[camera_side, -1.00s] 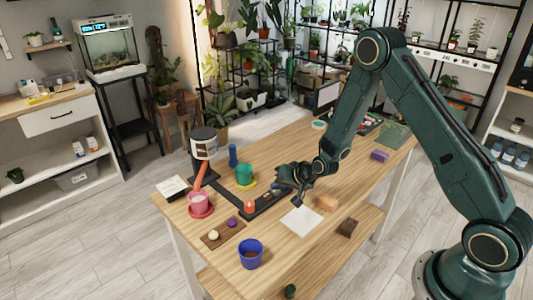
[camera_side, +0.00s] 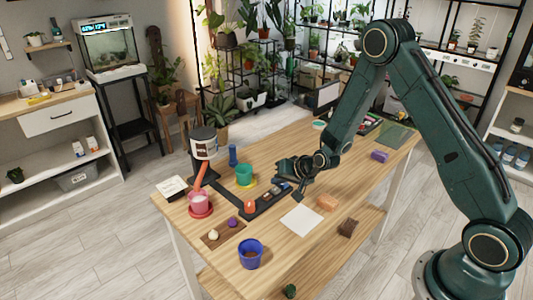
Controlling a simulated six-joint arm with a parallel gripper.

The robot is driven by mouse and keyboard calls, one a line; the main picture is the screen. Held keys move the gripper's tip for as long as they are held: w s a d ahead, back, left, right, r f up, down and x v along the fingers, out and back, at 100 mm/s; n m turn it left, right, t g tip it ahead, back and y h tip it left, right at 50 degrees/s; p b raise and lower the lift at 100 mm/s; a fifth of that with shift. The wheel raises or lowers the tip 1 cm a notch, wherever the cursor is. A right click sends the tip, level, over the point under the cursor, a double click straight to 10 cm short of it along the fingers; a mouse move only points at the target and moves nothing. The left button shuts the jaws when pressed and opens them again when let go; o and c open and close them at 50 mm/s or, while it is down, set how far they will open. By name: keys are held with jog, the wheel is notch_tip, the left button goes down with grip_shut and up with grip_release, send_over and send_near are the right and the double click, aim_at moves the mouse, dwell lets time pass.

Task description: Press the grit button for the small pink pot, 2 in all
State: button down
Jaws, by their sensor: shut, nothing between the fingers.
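The small pink pot (camera_side: 199,201) stands upright on a red saucer (camera_side: 200,213) at the table's left end. An orange chute slopes down toward it from the grit dispenser (camera_side: 203,148), a white-labelled drum with a dark lid on a dark stand. A dark button panel (camera_side: 265,199) runs from the dispenser base across the table. An orange button or dome (camera_side: 250,206) shows at its near corner, and small coloured buttons show further along. My gripper (camera_side: 298,197) is shut and empty, pointing down by the panel's right end. Contact with the panel cannot be told.
A teal pot (camera_side: 244,174) on a yellow saucer and a blue bottle (camera_side: 233,155) stand behind the panel. A small board (camera_side: 222,234) holds two balls.

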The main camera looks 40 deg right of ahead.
jog(key=shift+r, duration=2.45)
jog(key=shift+r, duration=0.1)
notch_tip(320, 180, up, 9)
jog(key=n, duration=0.2)
send_over(278, 194)
jog(key=s+a, duration=0.2)
jog(key=s, duration=0.2)
jog(key=s+a+r+n+g, duration=0.2)
jog(key=s+r+n, duration=0.1)
jog(key=s+r, duration=0.6)
jog(key=s+r+n, duration=0.1)
jog(key=s+r, duration=0.1)
jog(key=s, duration=0.8)
jog(key=s+r+n+g+h, duration=0.1)
jog(key=s+r, duration=0.2)
jog(key=s, duration=0.7)
jog(key=shift+s+a+r+n+g, duration=0.2)
jog(key=shift+r+n+g, duration=0.1)
jog(key=shift+n, duration=0.1)
